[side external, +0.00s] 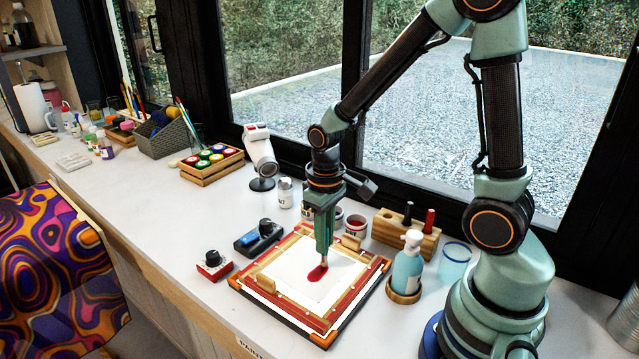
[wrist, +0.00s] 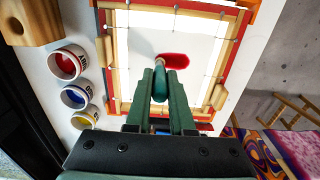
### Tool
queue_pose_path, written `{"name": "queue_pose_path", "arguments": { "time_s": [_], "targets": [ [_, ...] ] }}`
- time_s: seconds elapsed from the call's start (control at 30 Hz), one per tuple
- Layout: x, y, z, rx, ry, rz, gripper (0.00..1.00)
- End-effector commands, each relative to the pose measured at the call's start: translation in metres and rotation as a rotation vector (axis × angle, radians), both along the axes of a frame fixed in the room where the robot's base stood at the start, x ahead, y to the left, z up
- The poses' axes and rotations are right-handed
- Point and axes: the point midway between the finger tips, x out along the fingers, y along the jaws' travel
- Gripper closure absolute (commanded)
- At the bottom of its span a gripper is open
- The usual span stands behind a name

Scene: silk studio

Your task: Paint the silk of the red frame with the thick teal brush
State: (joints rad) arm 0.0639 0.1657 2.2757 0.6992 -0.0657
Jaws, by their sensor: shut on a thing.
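The red frame (side external: 362,299) lies flat on the white table, its white silk (side external: 300,255) stretched inside a wooden inner border. A red paint patch (side external: 317,274) marks the silk, and it also shows in the wrist view (wrist: 176,60). My gripper (side external: 324,240) points down over the frame, shut on the thick teal brush (wrist: 160,88). The brush's lower end is at the red patch; whether it touches the silk I cannot tell. The fingers hide much of its handle. Part of the silk and near frame is hidden behind my gripper in the wrist view.
Paint pots, including a red one (wrist: 68,63) and a blue one (wrist: 75,97), stand behind the frame. A wooden holder (side external: 405,233) and a blue pump bottle (side external: 407,270) stand to the right. A red block with a black knob (side external: 214,268) is left. The table farther left has clear room.

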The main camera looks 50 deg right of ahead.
Motion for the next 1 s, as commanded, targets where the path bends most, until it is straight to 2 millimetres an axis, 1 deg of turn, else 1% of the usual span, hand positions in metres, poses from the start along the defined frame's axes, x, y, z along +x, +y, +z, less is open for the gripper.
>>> {"name": "queue_pose_path", "arguments": {
  "time_s": [0.1,0.53,1.0],
  "targets": [
    [0.000,-0.007,0.000,0.000,0.000,-0.002,1.00],
    [0.022,-0.006,0.000,0.000,0.000,0.001,1.00],
    [0.021,0.019,0.000,0.000,0.000,0.003,1.00]
  ]
}}
